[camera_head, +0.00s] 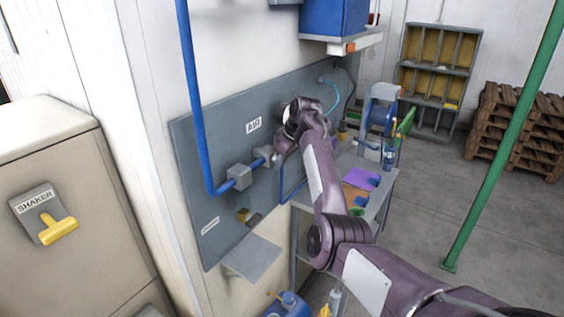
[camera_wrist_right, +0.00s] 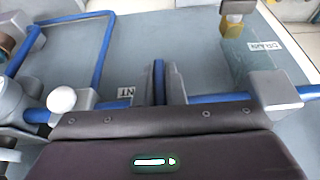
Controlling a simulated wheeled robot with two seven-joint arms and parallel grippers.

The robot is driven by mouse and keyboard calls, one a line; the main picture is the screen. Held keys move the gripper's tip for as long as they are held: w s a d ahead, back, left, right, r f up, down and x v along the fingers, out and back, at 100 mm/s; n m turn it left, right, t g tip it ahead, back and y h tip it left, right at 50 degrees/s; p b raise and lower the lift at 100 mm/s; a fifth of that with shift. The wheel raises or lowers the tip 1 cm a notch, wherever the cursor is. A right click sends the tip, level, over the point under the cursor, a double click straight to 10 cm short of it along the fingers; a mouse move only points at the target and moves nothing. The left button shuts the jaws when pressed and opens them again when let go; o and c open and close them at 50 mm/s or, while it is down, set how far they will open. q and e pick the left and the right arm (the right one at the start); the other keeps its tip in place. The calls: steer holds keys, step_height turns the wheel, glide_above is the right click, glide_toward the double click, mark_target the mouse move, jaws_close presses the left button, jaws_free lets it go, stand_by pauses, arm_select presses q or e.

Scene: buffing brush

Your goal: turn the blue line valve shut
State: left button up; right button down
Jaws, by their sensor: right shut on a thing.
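The blue line (camera_head: 196,110) runs down the wall and bends right through grey blocks (camera_head: 240,176) on the grey panel. My right gripper (camera_head: 277,158) is at the line just right of these blocks, below the AIR label. In the right wrist view my right gripper (camera_wrist_right: 159,82) is shut on a thin blue valve handle (camera_wrist_right: 158,68), which stands upright in the picture between the grey fingers. The blue pipe (camera_wrist_right: 218,98) runs roughly level there, across the handle's direction. The valve body is hidden behind the gripper. My left gripper is not in view.
A SHAKER cabinet (camera_head: 60,150) stands left. A cluttered bench (camera_head: 385,190) stands beyond my arm; a green post (camera_head: 500,145) is right.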

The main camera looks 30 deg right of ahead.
steer(key=shift+w+r, duration=0.1)
steer(key=shift+r, duration=0.3)
steer(key=c, duration=1.9)
jaws_free()
steer(key=o, duration=0.4)
steer(key=shift+w+d+f, duration=0.1)
steer(key=shift+d, duration=0.05)
steer(key=shift+a+f, duration=0.1)
steer(key=shift+a, duration=0.25)
steer(key=shift+d, duration=0.15)
steer(key=shift+d+r+b, duration=0.1)
steer(key=shift+r+b, duration=0.1)
steer(key=shift+b, duration=0.15)
steer(key=a+b+v, duration=0.1)
steer(key=b+v, duration=0.2)
steer(key=v, duration=0.4)
steer(key=shift+s+d+r, duration=0.15)
steer(key=shift+s+d, duration=0.05)
steer(key=shift+d, duration=0.2)
